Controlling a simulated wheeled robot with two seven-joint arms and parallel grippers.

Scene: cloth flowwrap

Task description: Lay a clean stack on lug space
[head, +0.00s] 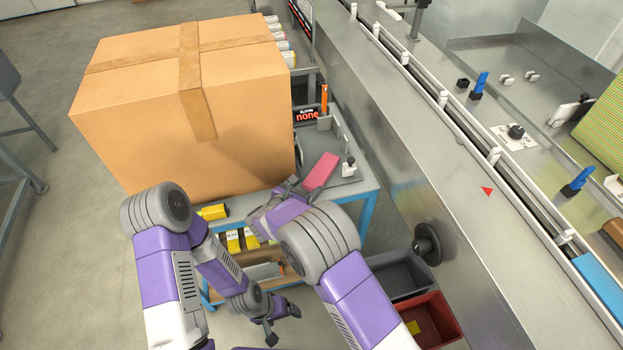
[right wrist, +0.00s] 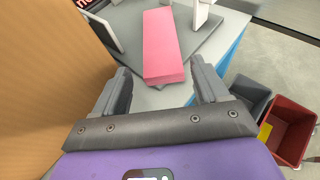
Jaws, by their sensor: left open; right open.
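A pink block-like stack (head: 321,172) lies on a grey plate on the bench beside the big carton. In the right wrist view the stack (right wrist: 163,48) lies ahead, its near end in the gap between the fingers. My right gripper (head: 287,190) is open at the near end of the stack; no grip shows. My left gripper (head: 283,325) is open and empty, low in front of the bench. The conveyor's channel has white upright lugs (head: 493,156) spaced along it, with bare stretches between them. A red triangle mark (head: 487,190) is on the steel beside the channel.
A large carton (head: 190,100) stands left of the stack. A display (head: 307,115) reads "none". Yellow packs (head: 235,240) sit below the bench top. A grey bin (head: 402,277) and a red bin (head: 447,318) stand below the conveyor. A blue block (head: 602,285) is at lower right.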

